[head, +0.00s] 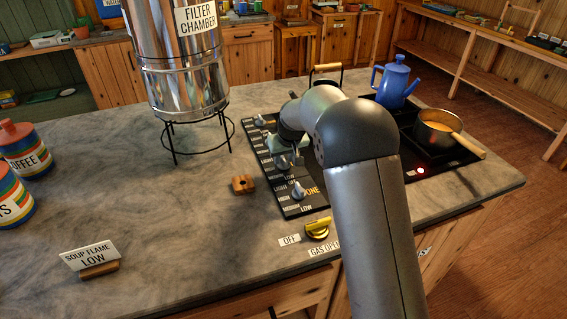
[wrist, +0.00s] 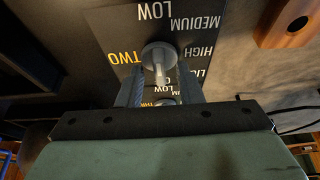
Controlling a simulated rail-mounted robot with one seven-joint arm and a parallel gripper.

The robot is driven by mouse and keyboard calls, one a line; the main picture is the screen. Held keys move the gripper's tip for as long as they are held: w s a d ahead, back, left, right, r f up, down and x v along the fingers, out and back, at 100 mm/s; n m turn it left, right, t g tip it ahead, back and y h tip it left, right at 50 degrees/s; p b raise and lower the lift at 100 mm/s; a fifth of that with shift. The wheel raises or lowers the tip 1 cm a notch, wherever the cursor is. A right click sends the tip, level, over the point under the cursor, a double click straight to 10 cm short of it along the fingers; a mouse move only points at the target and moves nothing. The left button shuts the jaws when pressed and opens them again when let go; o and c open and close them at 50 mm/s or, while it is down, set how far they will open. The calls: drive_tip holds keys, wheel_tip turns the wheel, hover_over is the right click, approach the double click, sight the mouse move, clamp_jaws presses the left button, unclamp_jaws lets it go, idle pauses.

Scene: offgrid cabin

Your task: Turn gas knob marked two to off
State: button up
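The gas knob marked two, a round grey knob with a raised grip bar, shows in the wrist view (wrist: 160,54) beside the yellow word TWO. LOW, MEDIUM and HIGH are printed around it. Its exact setting is hard to read. In the head view the knob (head: 283,161) sits on the black control panel (head: 292,211), partly hidden by my gripper. My gripper (wrist: 158,72) is open, with one finger on each side of the knob's grip bar. Whether a finger touches it cannot be told. The third knob (wrist: 165,102) is partly visible between the fingers.
Knob one (head: 298,190) is nearer on the panel; another knob (head: 265,121) is at its far end. A wooden block (head: 243,184) and the filter chamber (head: 182,70) stand left. A yellow gas valve (head: 318,229) is in front. A blue kettle (head: 396,83) and a pot (head: 437,130) stand right.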

clamp_jaws()
drive_tip(key=shift+a+r+m+h+p, duration=0.15)
drive_tip(key=shift+m+h+p, duration=0.2)
drive_tip(key=shift+m, duration=0.55)
drive_tip(key=shift+m+h, duration=0.35)
drive_tip(key=shift+m, duration=0.45)
drive_tip(key=shift+t+p, duration=0.3)
drive_tip(key=shift+m+h+p, duration=0.4)
drive_tip(key=shift+m, duration=1.3)
drive_tip(key=shift+h, duration=0.3)
